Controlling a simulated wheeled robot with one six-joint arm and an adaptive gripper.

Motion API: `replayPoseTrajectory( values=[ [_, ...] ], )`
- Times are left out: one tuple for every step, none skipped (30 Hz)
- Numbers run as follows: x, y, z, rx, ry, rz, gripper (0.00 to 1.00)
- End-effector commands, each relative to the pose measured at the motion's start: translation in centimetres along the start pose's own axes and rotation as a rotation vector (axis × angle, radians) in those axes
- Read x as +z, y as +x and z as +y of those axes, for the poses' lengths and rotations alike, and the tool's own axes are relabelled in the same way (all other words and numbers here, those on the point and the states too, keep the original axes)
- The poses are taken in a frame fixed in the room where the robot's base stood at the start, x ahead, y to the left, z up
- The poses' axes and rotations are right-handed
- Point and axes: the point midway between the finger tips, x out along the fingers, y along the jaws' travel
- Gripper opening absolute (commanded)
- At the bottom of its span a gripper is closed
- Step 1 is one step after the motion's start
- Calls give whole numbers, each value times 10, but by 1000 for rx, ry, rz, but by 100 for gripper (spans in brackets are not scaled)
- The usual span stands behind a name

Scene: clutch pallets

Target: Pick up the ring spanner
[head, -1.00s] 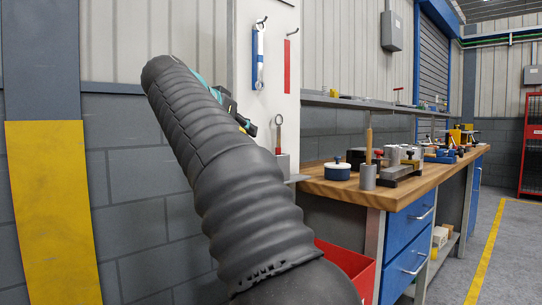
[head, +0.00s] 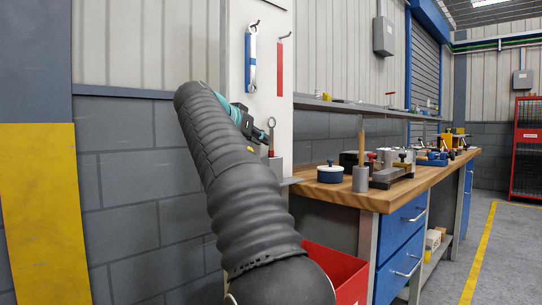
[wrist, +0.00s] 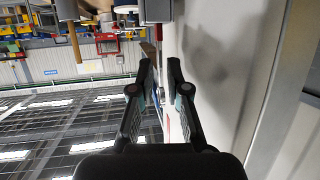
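A ring spanner (head: 271,123) stands upright in the head view, its ring end up and a red part lower down, in a small grey cylindrical holder (head: 273,166) against the white panel. My gripper (head: 266,137) is right beside its upper part in the head view; I cannot tell whether it touches. In the wrist view my gripper (wrist: 160,62) has its two fingers apart with a narrow gap and nothing clearly held. A grey cylinder (wrist: 156,10) sits just beyond the fingertips there.
A red strip-like tool (head: 280,68) hangs beside the blue one. The white panel (wrist: 215,90) is close beside my fingers. Floor at far right is clear.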

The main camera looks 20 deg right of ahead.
Motion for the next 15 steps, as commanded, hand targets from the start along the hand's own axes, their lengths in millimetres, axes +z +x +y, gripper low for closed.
replayPoseTrajectory(
  values=[
    [-1, 6, 1, 3, 1, 0, 15],
    [-1, 10, 1, 3, 1, 0, 15],
    [-2, 16, 1, 4, 1, -1, 15],
    [-2, 20, 1, 4, 0, -1, 15],
    [-3, 25, 1, 5, 1, 0, 15],
    [-3, 31, 1, 4, 0, 0, 15],
    [-3, 35, 1, 3, 0, 0, 15],
    [-3, 38, 1, 3, 0, -1, 15],
    [-3, 42, 1, 3, 0, -1, 15],
    [-3, 44, 1, 2, 0, 0, 15],
    [-3, 45, 1, 2, 0, 0, 15],
    [-3, 46, 1, 1, 0, 0, 15],
    [-3, 46, 1, 1, 0, 0, 15],
    [-3, 45, 0, 1, 0, 0, 15],
    [-3, 45, 0, 0, 0, 0, 15]
  ],
)
